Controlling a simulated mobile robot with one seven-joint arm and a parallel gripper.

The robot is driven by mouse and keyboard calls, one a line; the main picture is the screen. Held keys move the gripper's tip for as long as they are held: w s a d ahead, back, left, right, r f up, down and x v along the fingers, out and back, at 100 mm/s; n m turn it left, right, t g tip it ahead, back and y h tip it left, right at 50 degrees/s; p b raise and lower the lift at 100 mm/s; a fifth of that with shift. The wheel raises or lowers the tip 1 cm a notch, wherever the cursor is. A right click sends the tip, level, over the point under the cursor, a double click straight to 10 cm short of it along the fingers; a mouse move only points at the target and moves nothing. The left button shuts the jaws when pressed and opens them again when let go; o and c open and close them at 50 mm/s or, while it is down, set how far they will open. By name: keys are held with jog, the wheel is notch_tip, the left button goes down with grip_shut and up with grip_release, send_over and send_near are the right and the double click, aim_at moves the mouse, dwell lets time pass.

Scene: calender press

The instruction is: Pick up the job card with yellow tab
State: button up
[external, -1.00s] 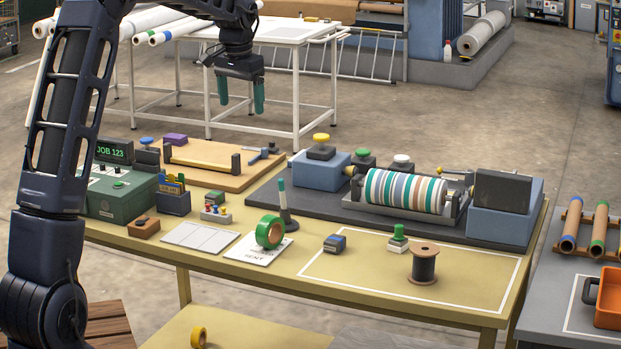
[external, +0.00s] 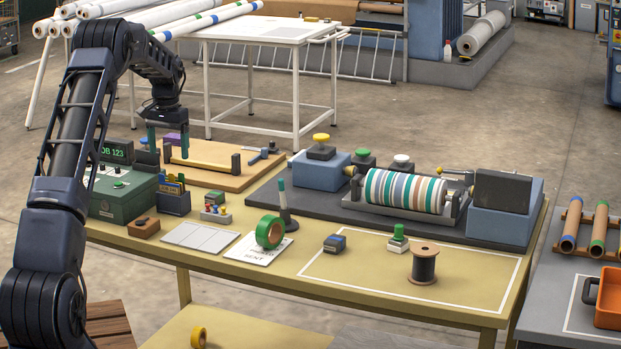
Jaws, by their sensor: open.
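The job cards stand upright in a dark blue holder (external: 174,203) at the left of the yellow table. Several coloured tabs stick up from it. The yellow-tabbed card (external: 181,178) appears at the holder's upper right; its tab is very small here. My gripper (external: 168,155) is open and empty, pointing down, with two green fingers spread. In the picture the fingers are a little above the holder and in front of the wooden board's left part. How far the fingertips are from the cards in depth I cannot tell.
A green control box (external: 122,194) with a job display stands left of the holder. A wooden board (external: 215,170) with a bar lies behind. A small block with coloured pegs (external: 215,211) is to the right, a brown block (external: 144,227) in front.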

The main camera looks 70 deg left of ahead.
aim_at(172, 181)
notch_tip(172, 181, down, 10)
jog(key=shift+w+r, duration=0.1)
jog(key=shift+w, duration=0.05)
jog(key=c, duration=0.7)
